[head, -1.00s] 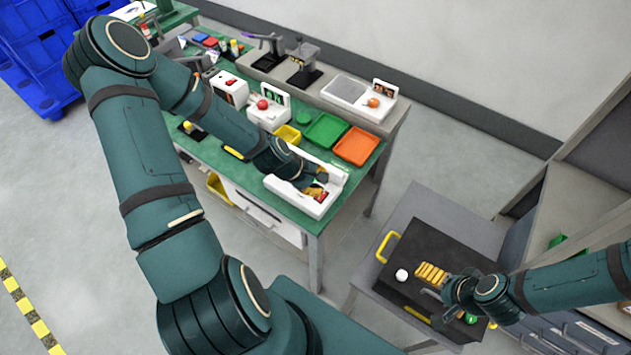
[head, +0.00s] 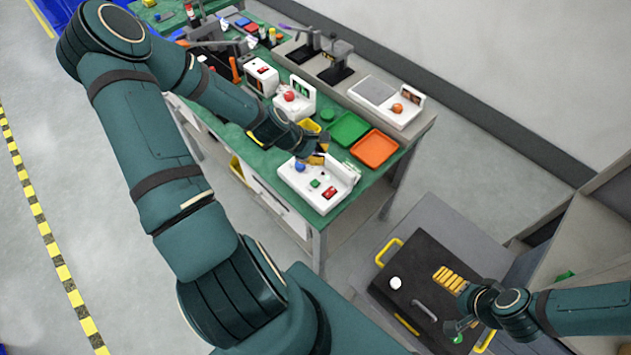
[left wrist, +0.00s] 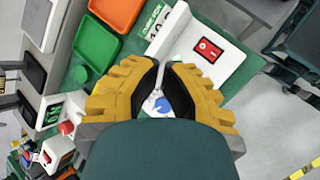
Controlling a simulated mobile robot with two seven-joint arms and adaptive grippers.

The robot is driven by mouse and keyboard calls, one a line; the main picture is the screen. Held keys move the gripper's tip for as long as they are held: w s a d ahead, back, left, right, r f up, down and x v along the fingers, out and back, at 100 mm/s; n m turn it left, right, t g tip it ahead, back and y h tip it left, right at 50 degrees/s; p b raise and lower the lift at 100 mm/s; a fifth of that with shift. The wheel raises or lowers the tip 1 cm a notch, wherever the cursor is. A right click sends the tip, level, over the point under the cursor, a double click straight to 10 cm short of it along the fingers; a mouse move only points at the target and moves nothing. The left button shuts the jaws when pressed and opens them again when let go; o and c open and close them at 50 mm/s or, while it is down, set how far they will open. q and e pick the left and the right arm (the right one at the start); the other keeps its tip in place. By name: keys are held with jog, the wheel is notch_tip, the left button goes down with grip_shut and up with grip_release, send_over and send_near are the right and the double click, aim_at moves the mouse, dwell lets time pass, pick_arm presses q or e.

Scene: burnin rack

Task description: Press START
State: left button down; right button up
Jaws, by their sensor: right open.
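A white box (head: 296,185) stands at the near corner of the green bench. Its top carries a blue knob (head: 300,166), a green button (head: 315,183) and a red switch (head: 329,193). No START lettering is readable. My left gripper (head: 320,152) is above the box's back side. My right gripper (head: 472,318) is open over the dark cart top.
Green (head: 349,129) and orange (head: 374,148) trays lie behind the box. A white unit with a red ball (head: 289,96) stands to the left. The dark cart top (head: 408,285) holds a white ball, yellow bars and a handle. Floor lies open between bench and cart.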

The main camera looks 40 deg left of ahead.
pick_arm(q)
jog(key=shift+f, duration=0.1)
jog(key=b, duration=0.6)
send_over(318, 181)
jog(key=f, duration=0.7)
jog(key=shift+w+a+f, duration=0.1)
jog(key=shift+w+f, duration=0.05)
jog(key=shift+w, duration=0.15)
jog(key=shift+f+b, duration=0.3)
jog(key=shift+f, duration=0.4)
jog(key=shift+f, duration=0.4)
jog(key=shift+f+b, duration=0.55)
dwell(0.6)
jog(key=shift+r, duration=0.1)
jog(key=shift+r+p, duration=0.9)
